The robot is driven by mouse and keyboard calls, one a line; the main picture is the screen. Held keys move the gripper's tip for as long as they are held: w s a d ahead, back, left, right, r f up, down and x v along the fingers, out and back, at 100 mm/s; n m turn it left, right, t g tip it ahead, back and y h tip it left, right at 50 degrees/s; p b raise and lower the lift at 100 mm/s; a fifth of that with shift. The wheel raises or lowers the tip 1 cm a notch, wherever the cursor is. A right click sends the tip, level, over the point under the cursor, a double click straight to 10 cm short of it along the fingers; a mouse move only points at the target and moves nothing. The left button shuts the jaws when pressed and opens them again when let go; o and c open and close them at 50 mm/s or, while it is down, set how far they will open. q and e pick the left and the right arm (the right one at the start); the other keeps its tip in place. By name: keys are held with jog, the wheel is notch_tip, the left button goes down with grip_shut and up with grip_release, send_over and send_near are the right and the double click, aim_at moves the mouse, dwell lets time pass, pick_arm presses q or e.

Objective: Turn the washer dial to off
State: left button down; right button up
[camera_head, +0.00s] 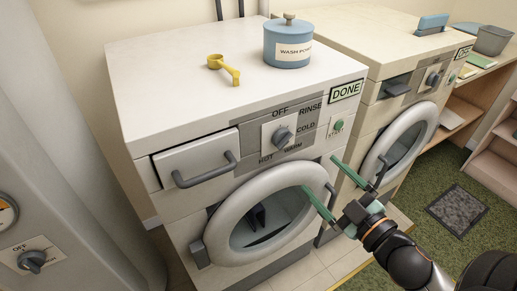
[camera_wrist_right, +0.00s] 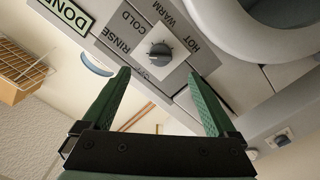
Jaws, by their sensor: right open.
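The washer dial (camera_head: 282,137) is a grey knob on a pale square plate on the near washer's front. OFF, RINSE, COLD, WARM and HOT are printed around it. I cannot tell surely which word it points at. My right gripper (camera_head: 320,173) is open and empty, with green fingers, in front of the washer, right of and below the dial. In the right wrist view the dial (camera_wrist_right: 160,52) appears beyond and between the open fingertips (camera_wrist_right: 158,73), apart from them; OFF is not readable there. My left gripper is not in view.
The near washer (camera_head: 180,60) has a round door (camera_head: 221,215) and a handled drawer (camera_head: 195,165). A blue WASH POWDER tin (camera_head: 287,45) and a yellow scoop (camera_head: 225,67) stand on top. A second washer (camera_head: 375,40) stands to the right. Another OFF knob (camera_head: 32,261) shows at lower left.

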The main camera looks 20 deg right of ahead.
aim_at(286, 142)
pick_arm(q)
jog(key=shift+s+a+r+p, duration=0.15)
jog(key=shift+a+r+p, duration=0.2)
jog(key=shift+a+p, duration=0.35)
pick_arm(e)
jog(key=shift+n, duration=0.3)
jog(key=w, duration=0.4)
jog(key=w+a, duration=0.1)
jog(key=w, duration=0.3)
jog(key=w+a+r, duration=0.1)
jog(key=w, duration=0.3)
jog(key=shift+w, duration=0.35)
jog(key=shift+a+f, duration=0.1)
jog(key=c, duration=1.3)
jog(key=shift+c, duration=0.2)
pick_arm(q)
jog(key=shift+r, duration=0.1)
